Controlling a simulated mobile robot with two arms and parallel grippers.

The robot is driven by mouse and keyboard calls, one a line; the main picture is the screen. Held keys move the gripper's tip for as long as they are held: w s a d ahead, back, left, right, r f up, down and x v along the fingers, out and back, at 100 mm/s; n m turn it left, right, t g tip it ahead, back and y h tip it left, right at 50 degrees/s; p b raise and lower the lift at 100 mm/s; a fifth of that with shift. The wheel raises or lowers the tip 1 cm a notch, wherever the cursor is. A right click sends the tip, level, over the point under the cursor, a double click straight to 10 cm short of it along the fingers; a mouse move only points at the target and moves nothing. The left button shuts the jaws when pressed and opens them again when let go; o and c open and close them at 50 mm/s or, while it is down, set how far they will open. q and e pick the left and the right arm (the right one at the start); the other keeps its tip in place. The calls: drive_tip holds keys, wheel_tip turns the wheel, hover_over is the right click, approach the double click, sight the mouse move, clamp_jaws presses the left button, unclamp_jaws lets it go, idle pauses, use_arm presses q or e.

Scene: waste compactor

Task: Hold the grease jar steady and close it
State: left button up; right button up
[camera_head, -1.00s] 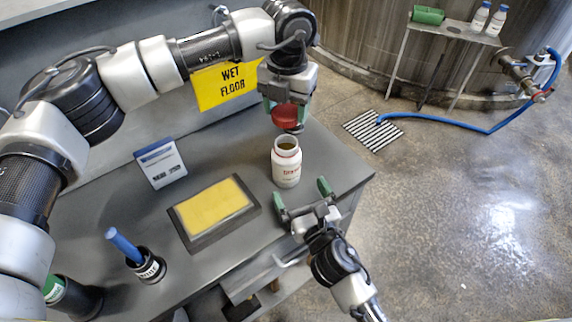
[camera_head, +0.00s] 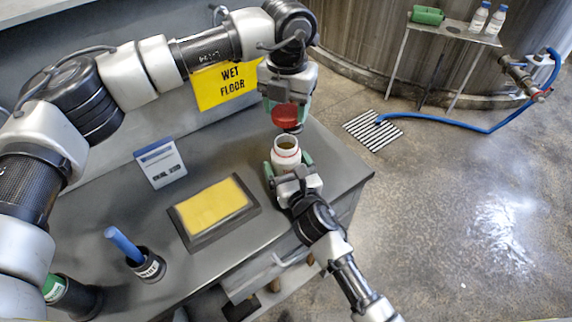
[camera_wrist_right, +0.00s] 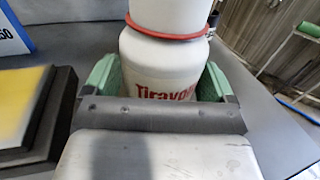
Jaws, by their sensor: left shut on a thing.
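The white grease jar (camera_head: 285,156) stands upright near the bench's right end, its round mouth uncovered and dark yellow inside. In the right wrist view the jar (camera_wrist_right: 160,72) shows red lettering and a red ring around its neck. My left gripper (camera_head: 286,118) is shut on the red lid (camera_head: 285,113), above the jar and apart from it. My right gripper (camera_head: 287,165) is low around the jar, one green finger on each side. Its fingers (camera_wrist_right: 160,80) look open, with little room beside the jar; contact is hard to tell.
A yellow pad in a dark frame (camera_head: 180,235), a blue-and-white card (camera_head: 160,163) and a holder with a blue handle (camera_head: 150,267) are on the grey bench (camera_head: 225,160), left of the jar. A yellow wet floor sign (camera_head: 228,85) is behind.

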sight(287, 136)
drive_tip(key=c, duration=1)
use_arm(q)
drive_tip(key=shift+f, duration=2.5)
use_arm(e)
drive_tip(key=shift+c, duration=0.2)
use_arm(q)
drive_tip(key=shift+f, duration=0.9)
drive_tip(key=shift+f, duration=0.55)
